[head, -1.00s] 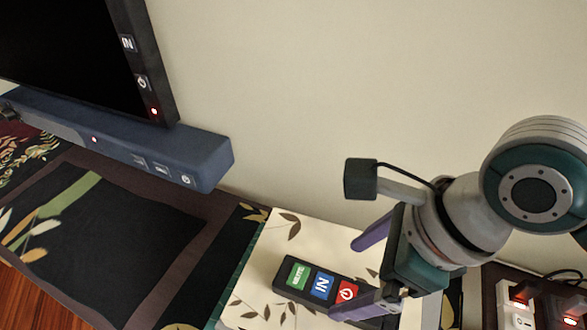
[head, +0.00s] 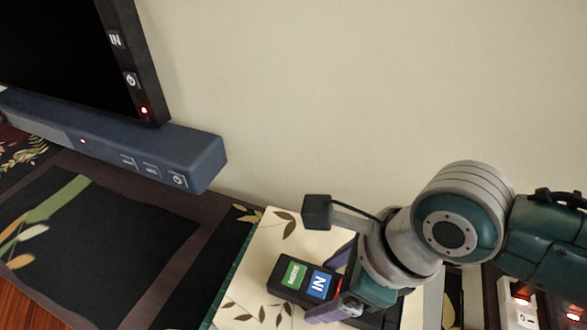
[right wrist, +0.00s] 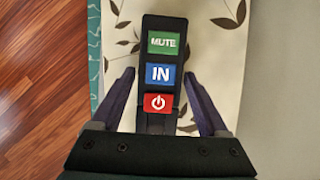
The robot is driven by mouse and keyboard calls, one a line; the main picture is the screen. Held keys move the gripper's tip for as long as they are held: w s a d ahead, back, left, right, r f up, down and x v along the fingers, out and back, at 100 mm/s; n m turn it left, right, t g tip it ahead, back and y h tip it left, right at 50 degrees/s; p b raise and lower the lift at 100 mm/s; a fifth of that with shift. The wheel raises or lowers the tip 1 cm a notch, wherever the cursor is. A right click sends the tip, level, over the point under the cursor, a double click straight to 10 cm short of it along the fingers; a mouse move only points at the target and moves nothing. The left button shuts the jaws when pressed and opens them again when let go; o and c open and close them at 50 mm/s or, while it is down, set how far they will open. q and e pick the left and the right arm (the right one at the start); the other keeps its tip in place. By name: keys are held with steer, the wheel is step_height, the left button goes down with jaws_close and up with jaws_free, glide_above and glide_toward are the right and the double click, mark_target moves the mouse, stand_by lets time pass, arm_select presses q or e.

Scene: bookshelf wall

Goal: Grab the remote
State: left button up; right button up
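The remote (head: 305,281) is black with a green MUTE button, a blue IN button and a red power button. It lies on a cream book (head: 256,262) with a leaf pattern. My right gripper (head: 334,284) is open over the remote's near end and partly hides it in the head view. In the right wrist view, the remote (right wrist: 163,60) runs lengthwise between the purple fingers of my right gripper (right wrist: 162,78). There is a gap on each side, and neither finger seems to touch it. My left gripper is not in view.
A blue soundbar (head: 150,155) and a dark screen (head: 60,60) stand at the left by the pale wall (head: 350,90). A power strip with red-lit switches (head: 522,300) is at the lower right. Wooden floor (right wrist: 40,80) shows at the left in the wrist view.

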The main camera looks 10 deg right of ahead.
jaws_close()
stand_by(0.4)
steer(key=shift+r, duration=0.1)
